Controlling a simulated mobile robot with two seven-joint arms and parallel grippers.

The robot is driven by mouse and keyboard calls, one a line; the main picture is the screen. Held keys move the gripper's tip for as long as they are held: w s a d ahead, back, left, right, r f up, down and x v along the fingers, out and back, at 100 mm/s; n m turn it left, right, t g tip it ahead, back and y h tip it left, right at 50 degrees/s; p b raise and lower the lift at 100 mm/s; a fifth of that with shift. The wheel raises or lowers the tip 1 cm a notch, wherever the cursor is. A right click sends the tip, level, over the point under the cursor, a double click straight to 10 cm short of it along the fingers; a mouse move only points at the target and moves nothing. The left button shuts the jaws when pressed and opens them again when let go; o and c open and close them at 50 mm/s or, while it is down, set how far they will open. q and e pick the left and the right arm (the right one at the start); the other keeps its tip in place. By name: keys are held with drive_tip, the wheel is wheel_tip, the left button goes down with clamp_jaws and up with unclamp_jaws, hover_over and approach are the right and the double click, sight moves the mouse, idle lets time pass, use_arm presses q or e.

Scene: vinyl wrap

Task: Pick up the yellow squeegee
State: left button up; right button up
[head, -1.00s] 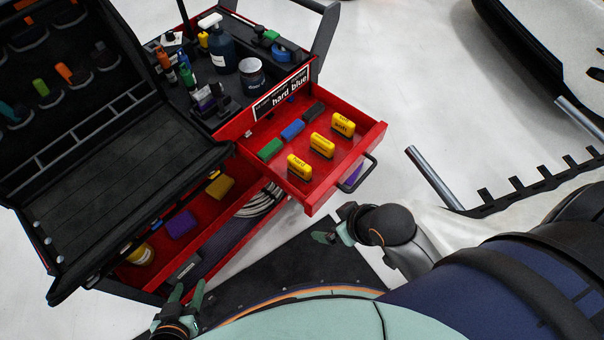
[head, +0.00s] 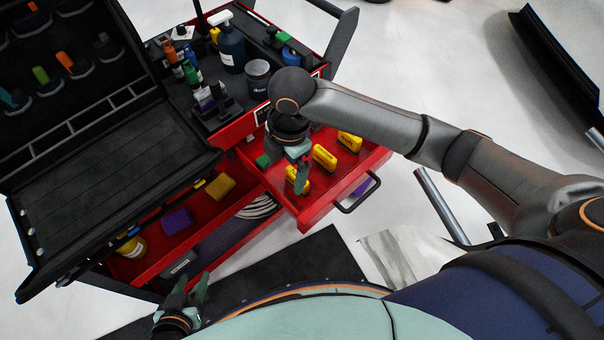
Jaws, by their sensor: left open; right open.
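Three yellow squeegees stand in the open upper red drawer: the front-left one (head: 291,174), the middle one (head: 325,158) and the back-right one (head: 349,141). My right gripper (head: 300,182) is open and points down at the front-left squeegee, partly covering it. Whether its fingers touch or straddle that squeegee cannot be told. My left gripper (head: 189,291) is open and empty at the bottom left, below the lower drawer and away from the squeegees.
A green block (head: 263,161) shows beside my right wrist in the upper drawer (head: 374,160). The lower drawer holds a purple block (head: 177,221) and a yellow one (head: 220,187). Bottles and a jar (head: 257,79) stand on the cart top behind. An open black case (head: 110,180) is at left.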

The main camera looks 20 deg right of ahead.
drive_tip(key=shift+w+d+r+n+h, duration=0.2)
drive_tip(key=shift+w+d+r, duration=0.15)
drive_tip(key=shift+w+d, duration=0.25)
drive_tip(key=shift+w+d+r+n+h, duration=0.2)
drive_tip(key=shift+w+d+r, duration=0.2)
drive_tip(key=shift+d, duration=0.25)
drive_tip(key=shift+w+d+f, duration=0.1)
drive_tip(key=shift+d, duration=0.15)
wheel_tip(320, 180, down, 12)
drive_tip(key=shift+w+d+f+b, duration=0.1)
drive_tip(key=shift+b, duration=0.8)
drive_tip(key=c, duration=1.1)
